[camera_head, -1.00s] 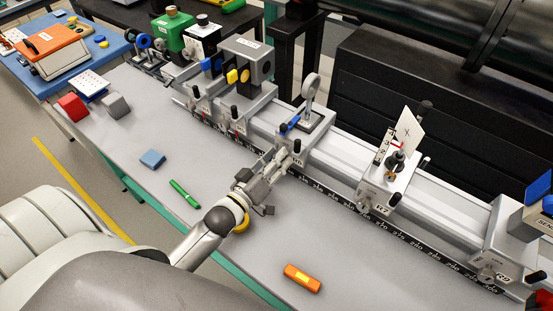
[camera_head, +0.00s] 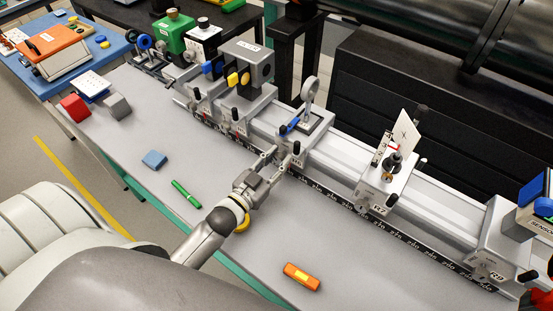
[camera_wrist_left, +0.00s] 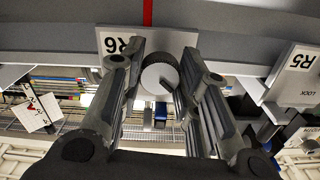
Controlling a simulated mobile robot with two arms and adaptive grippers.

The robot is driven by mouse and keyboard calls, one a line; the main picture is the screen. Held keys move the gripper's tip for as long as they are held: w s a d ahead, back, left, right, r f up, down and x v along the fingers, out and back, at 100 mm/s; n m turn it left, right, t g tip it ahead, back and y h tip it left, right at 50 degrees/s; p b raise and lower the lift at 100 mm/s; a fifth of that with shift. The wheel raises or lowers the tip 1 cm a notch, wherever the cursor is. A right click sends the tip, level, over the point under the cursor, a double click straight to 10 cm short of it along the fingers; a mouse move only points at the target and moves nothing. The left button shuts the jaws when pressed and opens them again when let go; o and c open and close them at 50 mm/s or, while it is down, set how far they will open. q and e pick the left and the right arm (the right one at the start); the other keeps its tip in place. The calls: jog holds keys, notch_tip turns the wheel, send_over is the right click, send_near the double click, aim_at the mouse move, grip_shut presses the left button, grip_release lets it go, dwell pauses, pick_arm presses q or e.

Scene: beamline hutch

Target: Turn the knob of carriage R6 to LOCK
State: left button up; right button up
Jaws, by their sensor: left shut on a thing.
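Carriage R6 (camera_head: 316,141) is a grey block on the rail, carrying a ring on a post and a blue part. In the left wrist view its R6 label (camera_wrist_left: 115,44) appears upside down. The round dark-rimmed knob with a pale face (camera_wrist_left: 160,78) is between the fingers there. My left gripper (camera_head: 281,157) is at the carriage's front, shut on this knob; it also shows in the left wrist view (camera_wrist_left: 158,90). I cannot read the knob's pointer or R6's LOCK mark. My right gripper is not in view.
Carriage R7 (camera_head: 383,187) stands right along the rail, and R9 (camera_head: 499,243) farther right. Carriage R5 (camera_wrist_left: 297,72) shows beside R6 in the left wrist view.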

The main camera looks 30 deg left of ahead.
pick_arm(q)
jog(key=m, duration=0.4)
jog(key=shift+m, duration=2.5)
jog(key=o, duration=1)
jog(key=shift+s, duration=0.1)
jog(key=s, duration=0.4)
jog(key=s+a, duration=0.1)
jog(key=s, duration=0.6)
jog(key=shift+s+a, duration=0.3)
jog(key=shift+s, duration=0.1)
